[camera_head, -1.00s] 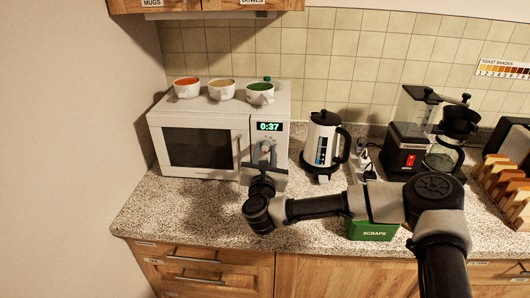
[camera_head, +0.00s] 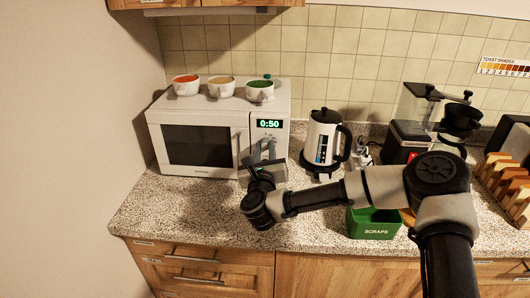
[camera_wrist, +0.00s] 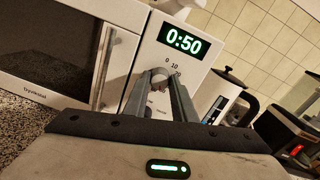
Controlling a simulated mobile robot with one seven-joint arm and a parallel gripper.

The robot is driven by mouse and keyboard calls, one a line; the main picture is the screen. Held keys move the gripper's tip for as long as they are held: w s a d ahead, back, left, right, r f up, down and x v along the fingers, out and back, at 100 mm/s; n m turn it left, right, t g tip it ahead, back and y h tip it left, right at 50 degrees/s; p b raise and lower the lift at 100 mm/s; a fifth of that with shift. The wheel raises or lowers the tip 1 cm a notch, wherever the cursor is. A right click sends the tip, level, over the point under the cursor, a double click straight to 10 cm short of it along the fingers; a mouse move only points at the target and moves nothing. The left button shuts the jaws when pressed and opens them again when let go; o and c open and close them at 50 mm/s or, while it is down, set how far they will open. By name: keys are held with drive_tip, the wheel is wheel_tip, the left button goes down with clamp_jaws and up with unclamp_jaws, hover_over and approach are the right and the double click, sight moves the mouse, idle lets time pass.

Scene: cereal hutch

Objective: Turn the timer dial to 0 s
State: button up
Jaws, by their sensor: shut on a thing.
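The white microwave (camera_head: 195,118) stands at the left of the counter, its green display (camera_head: 269,123) reading 0:50. The display also shows large in the wrist view (camera_wrist: 183,40). The timer dial (camera_wrist: 159,77) is below the display, with printed marks such as 0 and 10 above it. My gripper (camera_wrist: 165,85) is shut on the dial, one finger on each side of it. In the head view my gripper (camera_head: 263,153) reaches the microwave's control panel, and my wrist hides the panel's lower part. The dial's pointer is not clear.
Several bowls (camera_head: 221,87) sit on top of the microwave. A white kettle (camera_head: 321,143) stands to its right, then a coffee machine (camera_head: 408,132). A green scraps bin (camera_head: 372,223) is under my arm. The counter left of my gripper is clear.

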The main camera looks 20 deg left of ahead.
drive_tip(key=n+b, duration=0.1)
drive_tip(key=n, duration=0.3)
drive_tip(key=shift+n+b, duration=0.3)
drive_tip(key=shift+b, duration=0.05)
drive_tip(key=n+b, duration=0.1)
drive_tip(key=n, duration=0.2)
drive_tip(key=shift+n+h+b, duration=0.3)
drive_tip(key=shift+h+b, duration=0.05)
drive_tip(key=shift+h, duration=0.05)
drive_tip(key=n+b, duration=0.2)
drive_tip(key=n, duration=0.2)
drive_tip(key=shift+b, duration=0.3)
drive_tip(key=n+b, duration=0.2)
drive_tip(key=n, duration=0.1)
drive_tip(key=shift+n, duration=0.4)
drive_tip(key=n+b, duration=0.2)
drive_tip(key=n, duration=0.1)
drive_tip(key=shift+s+a+h, duration=0.1)
drive_tip(key=shift+h, duration=0.2)
drive_tip(key=n+b, duration=0.1)
drive_tip(key=n, duration=0.2)
drive_tip(key=shift+n, duration=0.4)
drive_tip(key=n+b, duration=0.1)
drive_tip(key=n, duration=0.2)
drive_tip(key=shift+n, duration=0.3)
drive_tip(key=shift+r+n, duration=0.1)
drive_tip(key=shift+n, duration=1.8)
